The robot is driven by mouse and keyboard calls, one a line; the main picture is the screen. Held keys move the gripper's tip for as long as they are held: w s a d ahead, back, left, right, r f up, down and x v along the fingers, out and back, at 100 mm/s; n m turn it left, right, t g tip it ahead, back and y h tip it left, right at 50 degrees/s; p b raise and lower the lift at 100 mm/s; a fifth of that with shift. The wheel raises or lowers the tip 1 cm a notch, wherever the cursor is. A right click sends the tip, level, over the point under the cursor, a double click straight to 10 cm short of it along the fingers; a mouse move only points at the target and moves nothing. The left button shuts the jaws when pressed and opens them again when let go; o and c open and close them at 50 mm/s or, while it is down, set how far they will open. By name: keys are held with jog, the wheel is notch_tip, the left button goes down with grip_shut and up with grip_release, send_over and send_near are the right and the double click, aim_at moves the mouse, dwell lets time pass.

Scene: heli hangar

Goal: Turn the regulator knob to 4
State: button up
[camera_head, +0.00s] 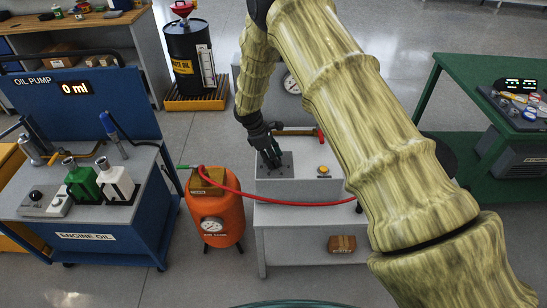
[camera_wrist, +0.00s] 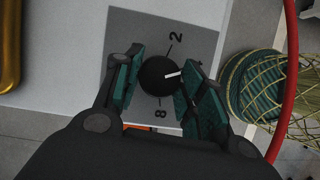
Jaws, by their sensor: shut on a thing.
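The regulator knob (camera_wrist: 156,78) is round and black, set on a dark grey dial plate (camera_wrist: 136,27) in the wrist view. Its white pointer points to the right and slightly up, toward the right finger. The numeral 2 shows above it and 8 below it. Other numerals, including 4, are not readable. My gripper (camera_wrist: 159,82) has its teal-padded fingers on either side of the knob and is shut on it. In the head view my gripper (camera_head: 270,155) reaches down onto the dial plate on the grey box (camera_head: 305,185); the knob is hidden there.
A red hose (camera_head: 285,203) runs from an orange tank (camera_head: 214,215) past the box's front. A yellow button (camera_head: 323,171) sits right of the dial. The blue oil pump cart (camera_head: 105,215) stands left, a green table (camera_head: 480,75) right.

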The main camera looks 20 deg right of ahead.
jog(key=o, duration=1)
jog(key=v, duration=1.2)
jog(key=shift+a+f, duration=0.1)
